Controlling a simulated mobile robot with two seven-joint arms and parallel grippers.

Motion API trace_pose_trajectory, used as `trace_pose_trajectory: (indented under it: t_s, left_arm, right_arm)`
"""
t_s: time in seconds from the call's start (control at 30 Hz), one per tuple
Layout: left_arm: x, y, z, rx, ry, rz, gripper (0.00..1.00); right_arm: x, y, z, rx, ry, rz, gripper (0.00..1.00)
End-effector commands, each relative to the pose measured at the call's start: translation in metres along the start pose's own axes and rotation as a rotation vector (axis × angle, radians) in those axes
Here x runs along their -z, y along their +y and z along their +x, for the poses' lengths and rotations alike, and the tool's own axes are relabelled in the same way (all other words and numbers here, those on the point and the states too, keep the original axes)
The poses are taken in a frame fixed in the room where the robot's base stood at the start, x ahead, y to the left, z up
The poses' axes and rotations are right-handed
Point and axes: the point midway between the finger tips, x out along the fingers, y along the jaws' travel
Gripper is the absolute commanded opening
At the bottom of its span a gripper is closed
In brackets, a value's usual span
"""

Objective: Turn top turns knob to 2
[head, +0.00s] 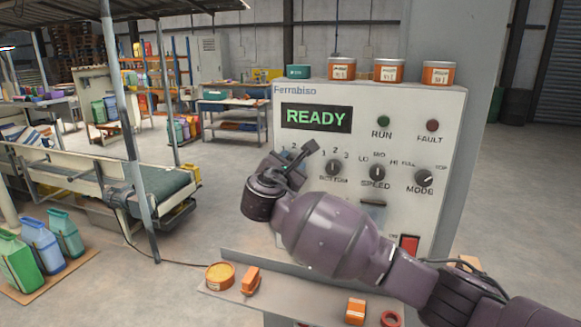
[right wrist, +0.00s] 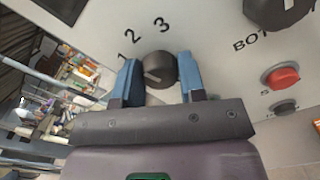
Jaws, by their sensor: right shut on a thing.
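The top turns knob (right wrist: 158,70) is round and dark, with the numbers 1, 2 and 3 printed in an arc above it on the pale panel (right wrist: 215,55). A light mark shows on its face, but I cannot tell for sure which number it points to. My right gripper (right wrist: 157,78) has one blue finger on each side of the knob and is shut on it. In the head view my right gripper (head: 290,167) reaches the left part of the control panel (head: 455,130) and hides most of this knob. My left gripper is not in view.
The bottom knob (head: 333,168), speed knob (head: 377,173) and mode knob (head: 424,178) sit to the right. The display (head: 316,117) reads READY. Several tins (head: 389,70) stand on the cabinet. A ledge (head: 300,290) below carries small orange things. A conveyor (head: 165,185) stands left.

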Motion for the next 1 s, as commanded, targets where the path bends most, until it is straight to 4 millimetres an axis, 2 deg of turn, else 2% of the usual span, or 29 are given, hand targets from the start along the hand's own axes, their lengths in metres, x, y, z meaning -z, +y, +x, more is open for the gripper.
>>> trace_pose_trajectory:
  t_s: [0.4, 0.97, 1.0]
  left_arm:
    - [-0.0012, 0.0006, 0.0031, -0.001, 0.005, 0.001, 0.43]
    - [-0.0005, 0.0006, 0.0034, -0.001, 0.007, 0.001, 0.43]
    - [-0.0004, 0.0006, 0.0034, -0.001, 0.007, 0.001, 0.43]
  right_arm:
    - [0.0023, -0.001, -0.0005, 0.002, 0.004, 0.212, 0.14]
    - [0.0021, -0.001, -0.0005, 0.002, 0.003, 0.247, 0.14]
    - [0.0021, -0.001, -0.0005, 0.002, 0.003, 0.247, 0.39]
